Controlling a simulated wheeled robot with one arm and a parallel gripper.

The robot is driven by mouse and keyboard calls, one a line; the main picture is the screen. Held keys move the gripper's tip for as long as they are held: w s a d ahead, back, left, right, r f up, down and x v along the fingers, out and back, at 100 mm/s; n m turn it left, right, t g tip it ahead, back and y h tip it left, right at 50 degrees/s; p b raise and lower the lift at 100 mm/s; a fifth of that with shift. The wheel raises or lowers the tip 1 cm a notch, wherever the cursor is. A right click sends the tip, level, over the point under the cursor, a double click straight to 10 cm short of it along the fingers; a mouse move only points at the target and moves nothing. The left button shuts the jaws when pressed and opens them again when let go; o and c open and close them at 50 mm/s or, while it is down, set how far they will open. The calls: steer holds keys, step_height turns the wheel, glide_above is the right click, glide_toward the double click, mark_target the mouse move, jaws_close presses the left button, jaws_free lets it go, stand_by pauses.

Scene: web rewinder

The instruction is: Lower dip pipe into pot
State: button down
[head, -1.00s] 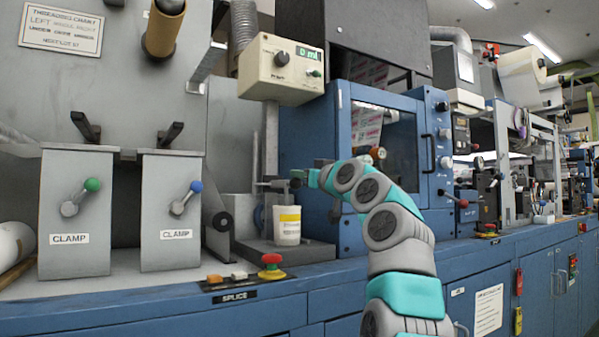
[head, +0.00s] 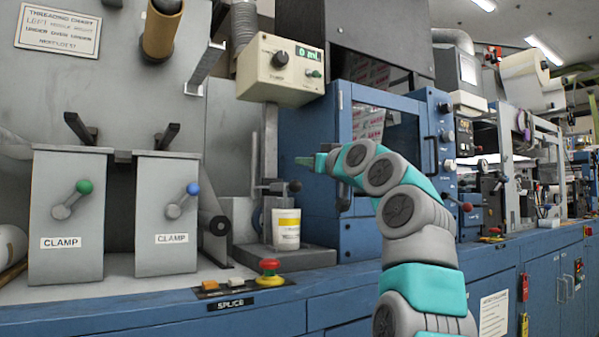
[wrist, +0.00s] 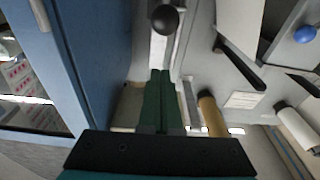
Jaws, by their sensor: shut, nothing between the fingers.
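The white pot with a yellow band (head: 286,228) stands upright on a dark base in the head view. Above it, a small carriage (head: 269,188) sits on a grey upright post (head: 271,135), with a black ball knob (head: 295,186) at its right. A thin vertical pipe (head: 254,160) shows left of the post; I cannot tell if it is the dip pipe, or whether any pipe enters the pot. My gripper (head: 299,160) is shut and empty, above the knob and apart from it. In the wrist view the closed green fingers (wrist: 161,73) point toward the black knob (wrist: 165,19).
The pump box (head: 282,70) with a dial and green display hangs above. A blue cabinet (head: 316,165) stands close behind and right of my gripper. Two grey clamp blocks (head: 168,215) stand left. A red mushroom button (head: 269,266) sits at the front edge.

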steer(key=b+v, duration=0.2)
steer(key=v, duration=0.4)
steer(key=shift+s, duration=0.15)
steer(key=shift+d, duration=0.1)
stand_by(0.4)
